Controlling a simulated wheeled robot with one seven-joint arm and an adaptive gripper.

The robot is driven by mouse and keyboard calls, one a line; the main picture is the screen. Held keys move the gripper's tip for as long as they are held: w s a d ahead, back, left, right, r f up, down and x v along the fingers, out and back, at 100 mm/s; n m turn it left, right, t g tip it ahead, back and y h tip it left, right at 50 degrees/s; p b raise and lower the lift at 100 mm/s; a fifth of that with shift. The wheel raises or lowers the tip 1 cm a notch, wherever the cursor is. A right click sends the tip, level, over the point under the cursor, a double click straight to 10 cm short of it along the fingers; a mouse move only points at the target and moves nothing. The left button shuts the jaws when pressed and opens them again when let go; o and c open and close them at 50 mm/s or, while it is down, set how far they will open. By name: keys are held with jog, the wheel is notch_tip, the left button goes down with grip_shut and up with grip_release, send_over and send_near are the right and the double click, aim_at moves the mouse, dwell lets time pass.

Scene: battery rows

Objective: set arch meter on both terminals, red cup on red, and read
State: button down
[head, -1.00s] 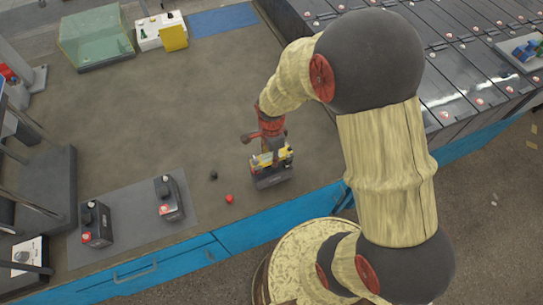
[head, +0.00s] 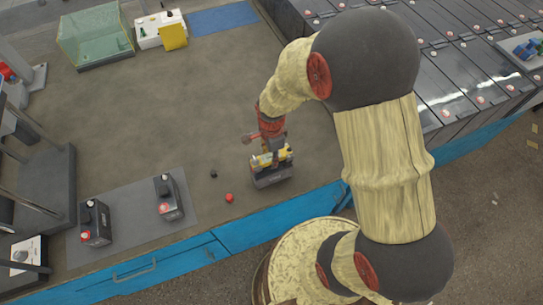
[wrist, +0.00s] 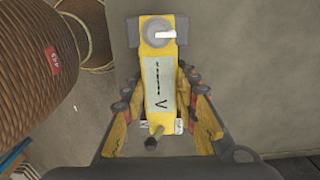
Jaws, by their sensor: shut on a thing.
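My gripper (wrist: 165,112) is shut on the yellow arch meter (wrist: 157,55), its fingers on both sides. The meter's pale display (wrist: 158,84) shows dashes and a V. A grey round knob is at its far end and a dark rod end at its near end. In the head view the meter (head: 268,159) is over a dark battery block (head: 272,178) near the table's front edge. I cannot tell whether its cups touch the terminals, which are hidden. A black cap (head: 213,174) and a red cap (head: 229,198) lie on the table to the left.
Two dark batteries (head: 95,224) (head: 170,202) stand on a grey mat (head: 135,216) at the left. A clear case (head: 95,38) and a white box (head: 150,38) stand at the back. The middle of the table is clear.

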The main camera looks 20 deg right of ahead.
jog(key=shift+f+b, duration=0.35)
jog(key=shift+f, duration=0.25)
jog(key=c, duration=1.3)
grip_release()
jog(key=shift+w+r, duration=0.1)
jog(key=shift+r, duration=0.5)
notch_tip(320, 180, up, 11)
jog(key=shift+f, duration=0.1)
